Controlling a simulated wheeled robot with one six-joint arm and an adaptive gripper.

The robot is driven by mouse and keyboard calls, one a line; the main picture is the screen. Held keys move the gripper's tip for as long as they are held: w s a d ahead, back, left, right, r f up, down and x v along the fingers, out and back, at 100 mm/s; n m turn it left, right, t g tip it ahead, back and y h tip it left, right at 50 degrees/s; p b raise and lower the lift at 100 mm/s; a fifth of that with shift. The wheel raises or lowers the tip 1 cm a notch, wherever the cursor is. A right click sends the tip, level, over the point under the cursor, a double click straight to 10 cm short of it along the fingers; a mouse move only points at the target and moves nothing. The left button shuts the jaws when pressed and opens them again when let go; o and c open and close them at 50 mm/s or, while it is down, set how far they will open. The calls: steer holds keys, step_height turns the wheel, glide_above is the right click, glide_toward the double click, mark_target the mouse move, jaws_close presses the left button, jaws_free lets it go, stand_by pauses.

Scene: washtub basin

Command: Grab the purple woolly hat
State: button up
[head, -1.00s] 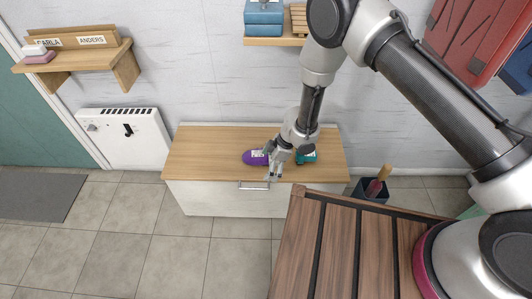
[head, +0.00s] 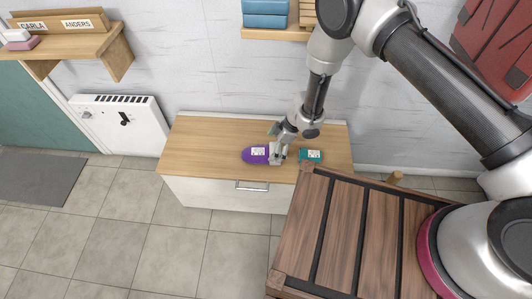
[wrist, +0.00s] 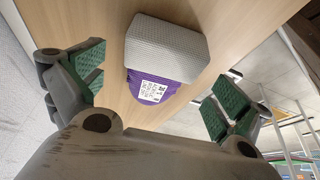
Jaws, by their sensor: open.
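The purple woolly hat (head: 256,154) lies on the wooden top of a low cabinet, with a white label on it. In the wrist view the hat (wrist: 152,88) shows a purple part with the label and a thick pale grey knitted band. My gripper (head: 277,158) is at the hat's right end in the head view and covers part of it. In the wrist view my gripper (wrist: 160,92) is open, with green-padded fingers spread to the left and right of the hat. Neither finger visibly touches it.
A teal item (head: 311,155) with a label lies right of my gripper on the cabinet top (head: 205,140). A slatted wooden surface (head: 340,230) stands in front at the right. The left part of the cabinet top is clear.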

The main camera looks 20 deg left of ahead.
mark_target(273, 150)
steer(key=x, duration=0.4)
steer(key=shift+d+f, duration=0.1)
steer(key=shift+d, duration=0.15)
steer(key=c, duration=1.1)
